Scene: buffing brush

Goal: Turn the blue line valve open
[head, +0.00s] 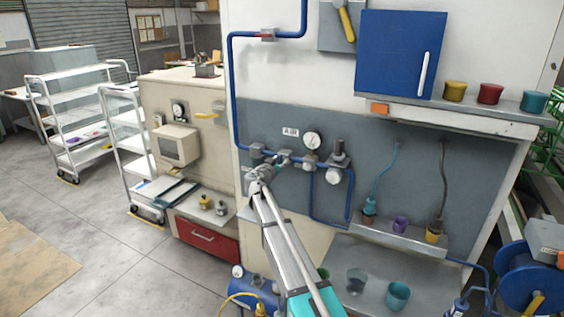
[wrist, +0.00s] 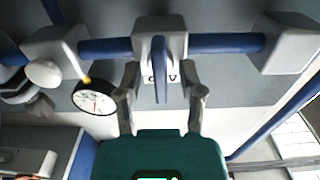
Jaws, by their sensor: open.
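The blue pipe (head: 236,100) comes down the wall panel and turns right along it. In the wrist view the pipe (wrist: 225,43) crosses the top, with a grey valve block (wrist: 160,25) at the middle. A narrow blue lever (wrist: 160,80) lies across the pipe's direction at this block. My gripper (wrist: 161,88) is open, with one finger on each side of the lever. Gaps show between the fingers and the lever. In the head view my gripper (head: 262,174) is at the left of the panel, close to the valve (head: 284,157), and partly covers the fittings there.
A round gauge (head: 312,140) and a regulator (head: 338,160) are right of the valve; the gauge also shows in the wrist view (wrist: 94,97). Another grey block (wrist: 288,43) flanks the valve. A shelf (head: 395,237) juts out at lower right. Floor is clear at left.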

